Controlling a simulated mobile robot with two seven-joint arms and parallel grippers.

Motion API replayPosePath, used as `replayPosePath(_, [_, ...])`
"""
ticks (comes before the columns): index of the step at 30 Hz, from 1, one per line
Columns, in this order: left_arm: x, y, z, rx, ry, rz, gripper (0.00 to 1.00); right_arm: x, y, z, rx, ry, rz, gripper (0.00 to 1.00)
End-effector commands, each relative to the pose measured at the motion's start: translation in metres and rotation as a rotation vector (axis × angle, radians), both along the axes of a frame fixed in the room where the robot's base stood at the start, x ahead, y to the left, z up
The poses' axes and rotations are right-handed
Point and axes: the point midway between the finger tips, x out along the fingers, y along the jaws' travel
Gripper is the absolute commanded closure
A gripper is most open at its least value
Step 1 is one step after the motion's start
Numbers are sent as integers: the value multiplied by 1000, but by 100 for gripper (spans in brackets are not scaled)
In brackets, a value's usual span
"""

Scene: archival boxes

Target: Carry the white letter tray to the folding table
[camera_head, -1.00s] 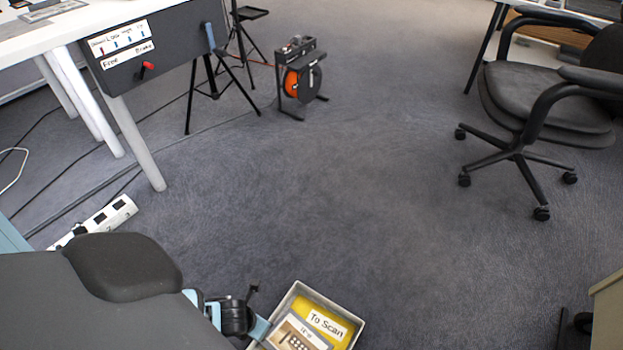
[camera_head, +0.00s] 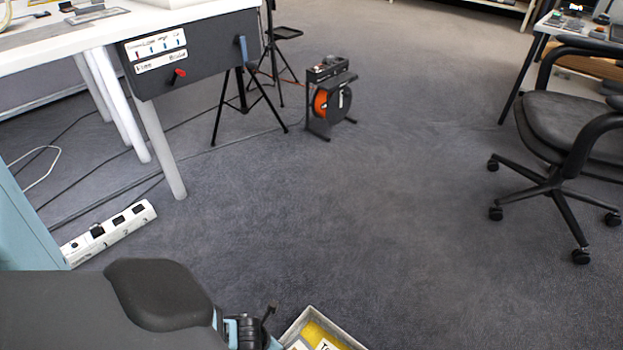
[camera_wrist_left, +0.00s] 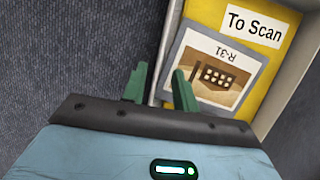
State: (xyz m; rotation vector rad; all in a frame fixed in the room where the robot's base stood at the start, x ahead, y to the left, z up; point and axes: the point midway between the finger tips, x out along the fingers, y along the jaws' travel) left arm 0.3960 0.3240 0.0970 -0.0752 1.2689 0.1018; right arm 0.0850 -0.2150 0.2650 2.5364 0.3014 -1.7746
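The white letter tray (camera_head: 331,325) is at the bottom edge of the head view, partly cut off. In the left wrist view the tray (camera_wrist_left: 291,78) holds a yellow sheet marked "To Scan" (camera_wrist_left: 262,50) and a picture card marked R-31 (camera_wrist_left: 212,70). My left gripper (camera_wrist_left: 160,82) has its green fingers on either side of the tray's near wall and looks shut on it. The tray appears held above the carpet. A white-topped table (camera_head: 97,33) stands at upper left; I cannot tell whether it is the folding table. My right gripper is out of view.
An orange cable reel (camera_head: 330,98) and a black tripod stand (camera_head: 248,105) are beyond the table. A power strip (camera_head: 110,232) and cables lie on the floor at left. An office chair (camera_head: 565,140) stands at right. The middle carpet is clear.

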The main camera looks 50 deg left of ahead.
Motion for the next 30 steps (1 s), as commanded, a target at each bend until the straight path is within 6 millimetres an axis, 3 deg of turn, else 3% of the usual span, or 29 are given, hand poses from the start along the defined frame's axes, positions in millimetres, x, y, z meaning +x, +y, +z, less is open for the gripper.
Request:
replayPosePath(1, [2,0,-11,-1,2,2,71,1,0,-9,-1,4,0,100])
replayPosePath(6, [8,1,-26,-1,2,1,71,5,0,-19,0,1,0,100])
replayPosePath(16, [10,2,-29,0,0,-1,71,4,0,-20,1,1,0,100])
replayPosePath(23, [10,2,-29,0,0,-1,98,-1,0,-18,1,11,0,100])
replayPosePath(30, [10,2,-29,0,0,-1,100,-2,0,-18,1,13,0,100])
